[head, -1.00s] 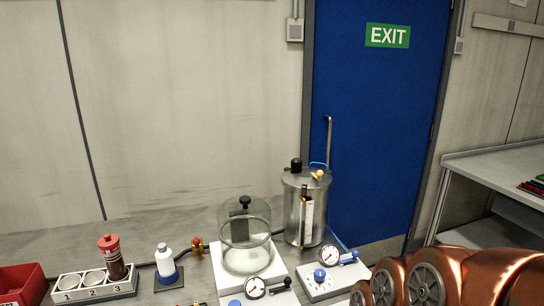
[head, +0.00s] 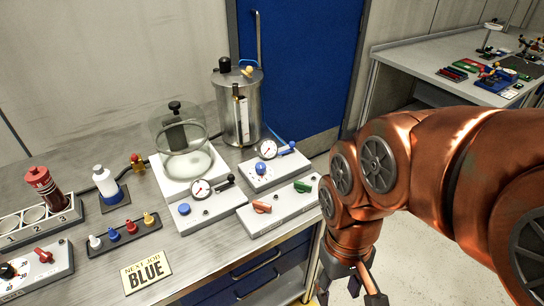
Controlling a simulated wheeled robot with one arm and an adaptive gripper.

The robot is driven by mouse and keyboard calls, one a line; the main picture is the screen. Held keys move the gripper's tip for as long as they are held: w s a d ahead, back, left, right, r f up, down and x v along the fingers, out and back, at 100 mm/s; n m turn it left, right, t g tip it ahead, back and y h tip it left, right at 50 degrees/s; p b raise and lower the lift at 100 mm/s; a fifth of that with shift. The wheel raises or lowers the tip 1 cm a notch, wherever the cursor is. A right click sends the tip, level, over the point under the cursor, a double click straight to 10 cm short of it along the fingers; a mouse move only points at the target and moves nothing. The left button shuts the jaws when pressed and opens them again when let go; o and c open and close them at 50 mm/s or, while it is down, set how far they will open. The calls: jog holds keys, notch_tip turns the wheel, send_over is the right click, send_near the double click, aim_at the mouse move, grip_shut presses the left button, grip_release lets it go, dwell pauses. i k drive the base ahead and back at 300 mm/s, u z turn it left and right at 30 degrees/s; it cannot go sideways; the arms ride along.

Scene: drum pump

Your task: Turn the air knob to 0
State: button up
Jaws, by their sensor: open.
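Several knobs show, with no label that I can read as air. A blue round knob (head: 261,168) sits beside a gauge (head: 267,149) on a white panel (head: 285,175) in front of the steel drum (head: 236,110). Another blue knob (head: 184,209) is on the white panel with a second gauge (head: 201,188). A red knob (head: 43,255) and a black knob (head: 8,270) are on a panel at the left edge. My gripper (head: 362,293) hangs at the bottom, open and empty, right of the bench's front edge, apart from all knobs. Its fingertips are near the frame edge.
A glass bell jar (head: 178,125) stands behind the panels. Another bench (head: 420,55) is at right.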

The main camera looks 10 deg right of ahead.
aim_at(260, 168)
jog(key=z, duration=1.5)
jog(key=i, duration=0.6)
jog(key=u, duration=2.85)
